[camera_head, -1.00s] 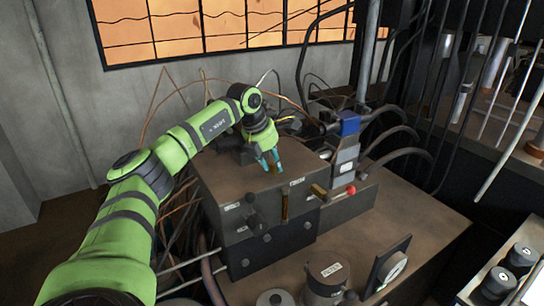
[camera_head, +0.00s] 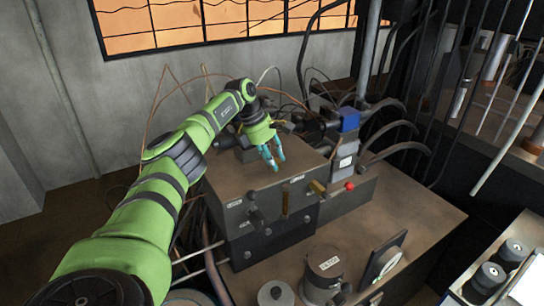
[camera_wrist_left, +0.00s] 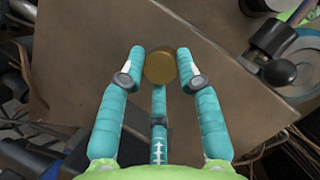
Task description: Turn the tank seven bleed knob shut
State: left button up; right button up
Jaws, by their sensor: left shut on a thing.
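A round brass knob (camera_wrist_left: 160,66) shows in the left wrist view between the tips of my left gripper (camera_wrist_left: 162,72). The teal fingers touch its sides, and I take them as shut on it. In the head view my left gripper (camera_head: 271,163) points down over the top of the dark metal box (camera_head: 250,178); the held knob is hidden there. Small labels (camera_head: 297,178) on the box are too small to read, so I cannot tell which one names tank seven. My right gripper is not in view.
A brass fitting (camera_head: 285,203) and a black ball-ended lever (camera_head: 252,196) stand on the box front. A red ball knob (camera_head: 349,186) is at its right. Cables and hoses crowd behind.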

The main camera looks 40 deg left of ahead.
pick_arm(q)
jog(key=shift+w+d+r, duration=0.1)
jog(key=shift+w+d, duration=0.05)
jog(key=shift+d, duration=0.1)
jog(key=o, duration=1.1)
jog(key=shift+d, duration=0.15)
jog(key=shift+a+r, duration=0.3)
jog(key=v, duration=1.1)
jog(key=shift+d+r, duration=0.15)
jog(key=shift+d, duration=0.05)
